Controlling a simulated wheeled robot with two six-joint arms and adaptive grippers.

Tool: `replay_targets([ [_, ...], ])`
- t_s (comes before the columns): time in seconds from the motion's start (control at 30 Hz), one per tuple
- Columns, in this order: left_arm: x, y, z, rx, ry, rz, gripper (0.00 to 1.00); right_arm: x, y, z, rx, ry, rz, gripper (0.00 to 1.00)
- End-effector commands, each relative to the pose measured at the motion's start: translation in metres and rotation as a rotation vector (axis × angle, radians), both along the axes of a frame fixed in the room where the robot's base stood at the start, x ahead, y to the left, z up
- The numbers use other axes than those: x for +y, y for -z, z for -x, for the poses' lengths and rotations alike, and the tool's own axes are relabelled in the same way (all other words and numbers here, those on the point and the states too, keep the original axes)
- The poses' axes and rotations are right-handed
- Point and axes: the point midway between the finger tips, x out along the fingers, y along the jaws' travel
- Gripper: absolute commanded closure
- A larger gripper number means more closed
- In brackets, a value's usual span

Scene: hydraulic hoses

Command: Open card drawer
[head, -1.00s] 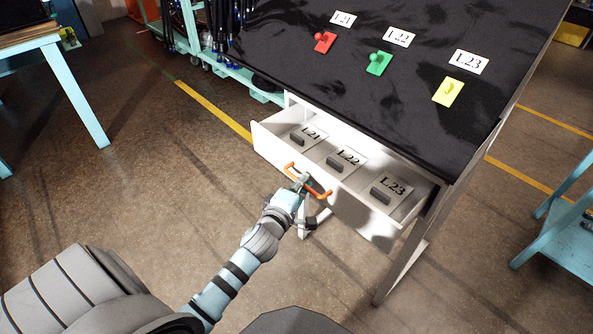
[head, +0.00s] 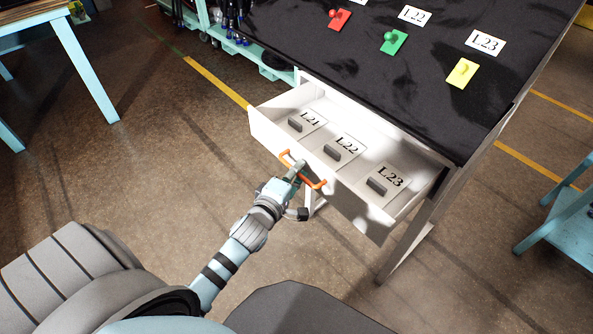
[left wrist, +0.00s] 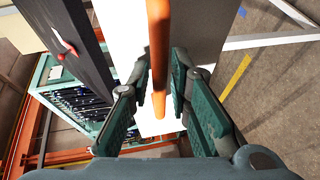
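The white card drawer (head: 338,193) stands pulled out from under the black-topped table. It has an orange bar handle (head: 320,185) on its front. My left gripper (head: 296,170) is at the handle. In the left wrist view, the orange handle (left wrist: 158,50) runs between the two green-padded fingers (left wrist: 158,85), which are drawn in close around it. Inside the drawer lie dark grey blocks beside cards marked L21 (head: 311,119), L22 (head: 347,145) and L23 (head: 391,177). My right gripper is not in view.
The black table top (head: 400,90) carries red (head: 339,20), green (head: 394,42) and yellow (head: 463,73) knobbed plates with labels. Light blue benches stand at left (head: 80,75) and right (head: 565,225). The floor in front of the drawer is clear.

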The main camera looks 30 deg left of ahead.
Motion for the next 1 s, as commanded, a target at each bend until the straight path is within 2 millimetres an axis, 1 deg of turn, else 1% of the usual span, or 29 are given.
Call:
replay_targets([
  [0.17, 0.0, 0.0, 0.0, 0.0, 0.0, 0.0, 0.82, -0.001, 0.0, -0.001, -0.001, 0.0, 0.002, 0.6],
  [0.27, -0.001, -0.001, 0.008, 0.0, 0.0, -0.001, 0.82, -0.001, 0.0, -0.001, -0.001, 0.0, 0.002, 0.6],
  [0.37, -0.003, -0.004, 0.028, 0.002, 0.001, -0.002, 0.82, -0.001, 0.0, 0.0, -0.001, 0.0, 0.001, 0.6],
  [0.5, -0.007, -0.011, 0.067, 0.004, 0.001, -0.001, 0.82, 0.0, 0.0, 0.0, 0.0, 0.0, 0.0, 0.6],
  [0.6, -0.01, -0.016, 0.092, 0.003, 0.001, -0.001, 0.82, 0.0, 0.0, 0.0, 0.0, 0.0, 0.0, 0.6],
  [0.7, -0.012, -0.02, 0.109, 0.002, 0.001, -0.001, 0.82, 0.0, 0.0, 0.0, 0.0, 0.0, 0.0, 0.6],
  [0.8, -0.013, -0.021, 0.117, 0.001, 0.001, -0.001, 0.82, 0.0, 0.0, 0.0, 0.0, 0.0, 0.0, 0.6],
  [1.0, -0.013, -0.022, 0.117, 0.0, 0.001, 0.0, 0.82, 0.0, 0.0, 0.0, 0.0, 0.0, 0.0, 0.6],
])
